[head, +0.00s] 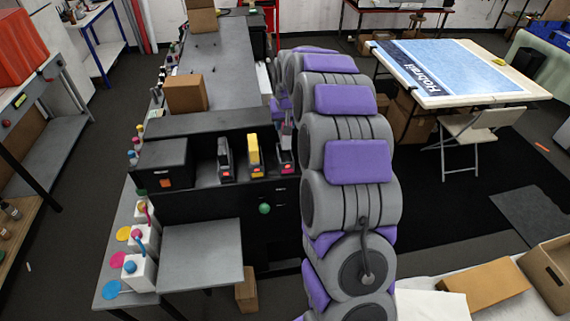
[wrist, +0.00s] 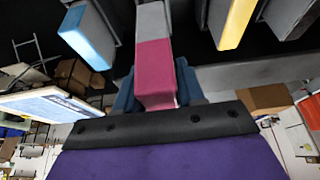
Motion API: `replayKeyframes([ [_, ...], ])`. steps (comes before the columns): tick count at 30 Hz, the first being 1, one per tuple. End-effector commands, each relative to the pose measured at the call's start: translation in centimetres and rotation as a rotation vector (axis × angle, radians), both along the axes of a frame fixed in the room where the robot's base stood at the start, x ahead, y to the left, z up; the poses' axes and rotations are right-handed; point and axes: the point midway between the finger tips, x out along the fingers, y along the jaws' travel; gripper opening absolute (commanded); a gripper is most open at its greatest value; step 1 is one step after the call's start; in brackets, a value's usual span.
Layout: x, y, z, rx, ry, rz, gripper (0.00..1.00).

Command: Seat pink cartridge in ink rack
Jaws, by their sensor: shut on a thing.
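The pink cartridge (wrist: 154,65) is between the two blue-grey fingers of my gripper (wrist: 156,88) in the wrist view. The gripper is shut on it. Its grey end points to the top of the picture, in line with the rack slots; how deep it sits cannot be told. In the head view a bit of pink cartridge (head: 286,157) shows in the black ink rack (head: 262,193), right of the yellow cartridge (head: 254,150) and black cartridge (head: 224,157). My arm hides my gripper and the rack's right end there.
In the wrist view a blue cartridge (wrist: 87,38) stands left of the pink one and the yellow cartridge (wrist: 236,24) right of it, with gaps between. A cardboard box (head: 186,94) sits on the printer. White ink bottles (head: 138,272) stand at the front left.

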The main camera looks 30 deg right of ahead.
Motion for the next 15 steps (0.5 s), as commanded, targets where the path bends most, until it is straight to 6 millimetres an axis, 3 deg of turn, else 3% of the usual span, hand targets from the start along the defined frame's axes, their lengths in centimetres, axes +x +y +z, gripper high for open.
replayKeyframes([
  [5, 0.4, 0.0, -1.3, -0.002, -0.001, -0.001, 0.00],
  [15, 0.3, 0.2, -6.2, -0.003, -0.005, -0.001, 0.00],
])
